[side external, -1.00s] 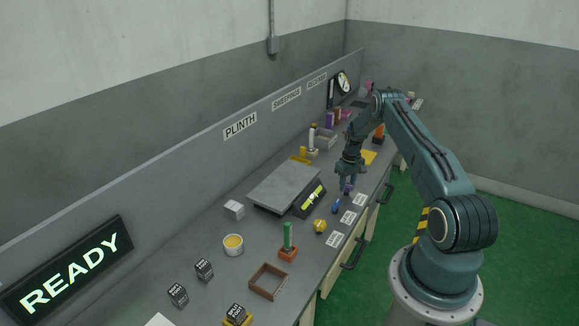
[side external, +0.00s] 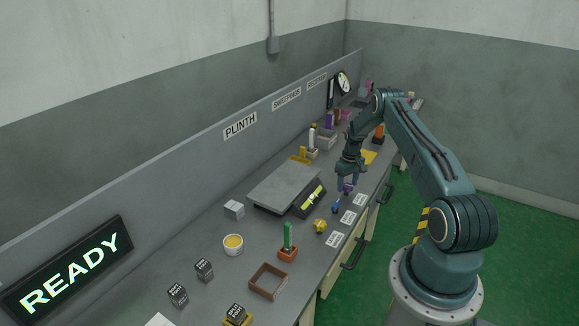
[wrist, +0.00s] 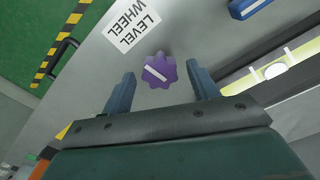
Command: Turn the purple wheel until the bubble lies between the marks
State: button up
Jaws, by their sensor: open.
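The purple wheel (wrist: 160,71) has a scalloped rim and a white line across its top. It sits on the bench beside a "LEVEL WHEEL" label (wrist: 133,27). In the side view the purple wheel (side external: 348,188) is just below my gripper (side external: 352,180). In the wrist view my gripper (wrist: 161,90) is open and empty, with the wheel between and a little beyond its fingertips. The level gauge (side external: 310,198) is a dark sloped panel with a yellow-green strip.
A blue knob (side external: 336,206) stands close to the purple wheel, and a yellow knob (side external: 320,226) is farther along the bench. A grey plate (side external: 284,186) lies behind the gauge. A green-handled item (side external: 288,238) and a wooden tray (side external: 268,281) stand nearer the camera.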

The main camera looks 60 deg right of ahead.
aim_at(346, 185)
notch_tip(346, 185, up, 14)
jog(key=shift+f, duration=0.2)
dwell(0.4)
jog(key=w+a+r+n+t+h, duration=0.1)
jog(key=w+a+r, duration=0.1)
jog(key=a+r, duration=1.1)
jog(key=w+a+r+n+t, duration=0.1)
jog(key=w+a+r, duration=0.2)
jog(key=a+r, duration=0.95)
jog(key=s+a+r+n+t, duration=0.1)
jog(key=s+a+r, duration=0.35)
jog(key=a, duration=0.25)
jog(key=s+a+n+t+y, duration=0.1)
jog(key=s+a+n+t, duration=0.1)
jog(key=s+a, duration=1.3)
jog(key=s, duration=0.2)
jog(key=shift+s+a+r+t, duration=0.25)
jog(key=shift+s+r+t, duration=0.05)
jog(key=shift+s+r, duration=0.1)
jog(key=shift+o, duration=0.2)
